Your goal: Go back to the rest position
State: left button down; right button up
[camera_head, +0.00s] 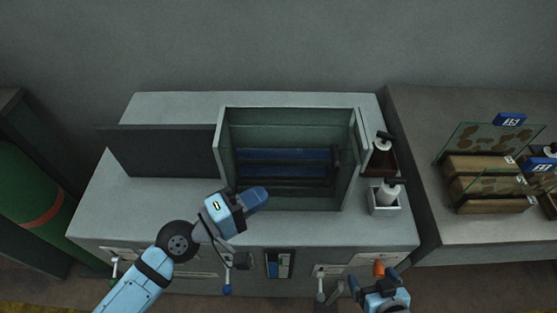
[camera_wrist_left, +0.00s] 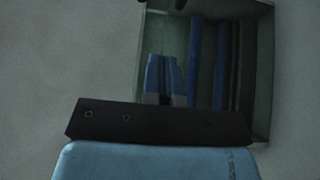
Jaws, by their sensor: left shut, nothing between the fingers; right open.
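My left gripper (camera_head: 256,198) is shut and empty. It is over the front left edge of an open-topped box (camera_head: 224,155) set in the grey workbench. Its blue fingers (camera_wrist_left: 165,80) also show in the left wrist view, in front of the box interior. My right gripper (camera_head: 372,281) is open and empty at the bottom of the head view, in front of the bench's front edge. Dark and blue bars (camera_head: 285,160) lie inside the box. Blue bars (camera_wrist_left: 195,60) also show in the left wrist view.
A dark panel (camera_head: 160,150) stands open left of the box. White bottles (camera_head: 388,192) stand in holders on its right. A second counter (camera_head: 415,120) with wooden crates (camera_head: 490,185) is at right. A green cylinder (camera_head: 30,190) stands at far left. Handles (camera_head: 320,285) line the bench front.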

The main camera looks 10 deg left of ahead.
pick_arm(q)
jog(key=shift+f, duration=0.1)
jog(key=s+a+f+m+y+p, duration=0.2)
jog(key=a+f+m+y, duration=0.3)
jog(key=f, duration=0.4)
jog(key=s+a+f+m+y+p, duration=0.2)
jog(key=s+a+f+m+y, duration=0.3)
jog(key=f, duration=0.4)
jog(key=shift+a+m+g+y, duration=0.3)
jog(key=shift+a+m, duration=0.2)
jog(key=shift+a, duration=0.1)
